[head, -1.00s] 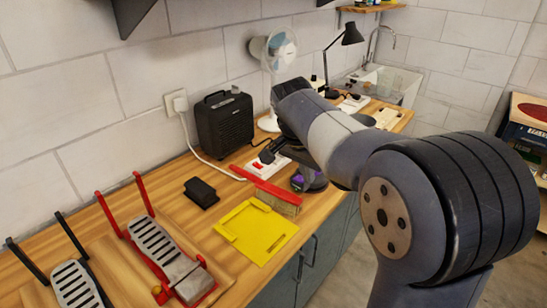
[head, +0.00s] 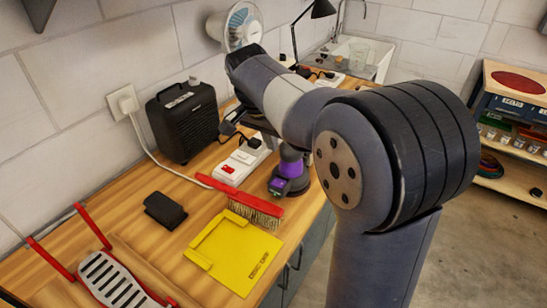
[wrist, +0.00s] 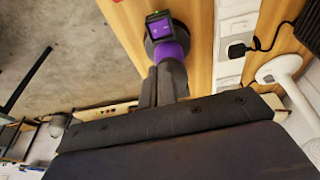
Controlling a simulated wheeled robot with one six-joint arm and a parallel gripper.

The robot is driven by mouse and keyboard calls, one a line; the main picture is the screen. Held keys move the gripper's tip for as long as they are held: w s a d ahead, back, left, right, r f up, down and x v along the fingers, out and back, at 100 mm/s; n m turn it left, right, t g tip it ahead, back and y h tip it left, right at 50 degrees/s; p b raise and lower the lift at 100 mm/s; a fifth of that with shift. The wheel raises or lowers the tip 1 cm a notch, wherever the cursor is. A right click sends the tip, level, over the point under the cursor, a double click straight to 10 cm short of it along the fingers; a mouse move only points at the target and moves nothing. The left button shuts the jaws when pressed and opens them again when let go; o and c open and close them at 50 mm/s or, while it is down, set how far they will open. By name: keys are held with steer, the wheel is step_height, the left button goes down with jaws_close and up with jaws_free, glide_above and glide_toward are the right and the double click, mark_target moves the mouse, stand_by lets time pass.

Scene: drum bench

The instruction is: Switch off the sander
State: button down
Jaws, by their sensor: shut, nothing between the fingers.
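The sander (head: 291,170) has a purple body and a dark round base. It stands on the wooden bench, right of a white power strip (head: 240,164) with a red switch at its near end. In the wrist view the sander (wrist: 170,48) shows at the top, with a small dark-framed purple display facing the camera. My gripper (wrist: 163,84) is shut and empty, its dark fingers pointing toward the sander and overlapping its lower edge in that view. I cannot tell whether they touch. My arm hides part of the bench behind the sander in the head view.
A fan (head: 236,27) and a lamp (head: 321,9) are behind.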

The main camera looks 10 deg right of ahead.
steer(key=p, duration=0.1)
glide_toward(283, 184)
steer(key=x, duration=0.2)
steer(key=w+x, duration=0.1)
steer(key=x, duration=0.2)
steer(key=shift+d, duration=0.1)
steer(key=shift+f+p, duration=0.3)
steer(key=shift+f, duration=0.45)
steer(key=shift+s+f, duration=0.1)
steer(key=shift+f, duration=0.05)
steer(key=shift+d+f+b, duration=0.1)
steer(key=shift+f+b, duration=0.1)
steer(key=shift+b, duration=0.3)
steer(key=shift+s+r, duration=0.1)
